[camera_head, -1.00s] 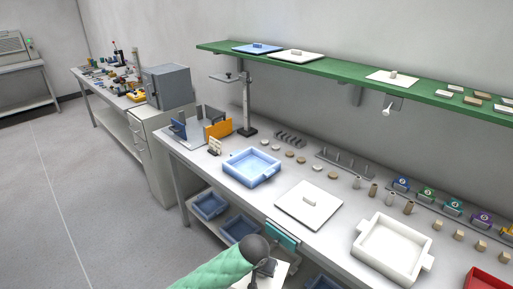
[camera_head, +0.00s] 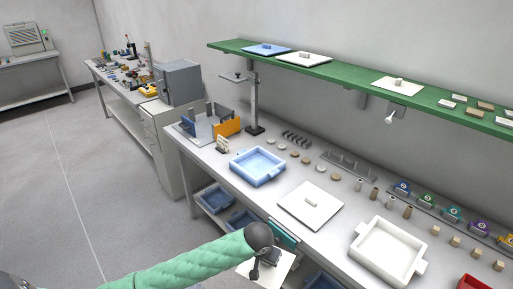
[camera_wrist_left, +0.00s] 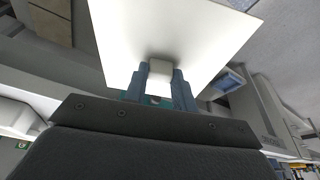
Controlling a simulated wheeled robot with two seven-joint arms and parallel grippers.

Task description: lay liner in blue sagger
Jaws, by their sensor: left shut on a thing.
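The blue sagger (camera_head: 257,181), a light blue square tray with side handles, stands on the workbench and looks empty. My left gripper (camera_head: 262,268) is in front of the bench's front edge, to the right of the sagger in the picture. It is shut on the knob of a white square liner (camera_head: 277,267). The left wrist view shows the liner (camera_wrist_left: 185,35) as a white plate with a block-shaped knob (camera_wrist_left: 160,68) between the gripper's fingers (camera_wrist_left: 160,88). The forearm and gripper hide part of the liner in the head view. My right gripper is not in view.
A white plate with a knob (camera_head: 311,205) lies on the bench right of the blue sagger. A white sagger (camera_head: 387,252) stands farther right. Small discs (camera_head: 307,160) lie behind. A green shelf (camera_head: 350,75) overhangs the back. Blue bins (camera_head: 216,198) sit under the bench.

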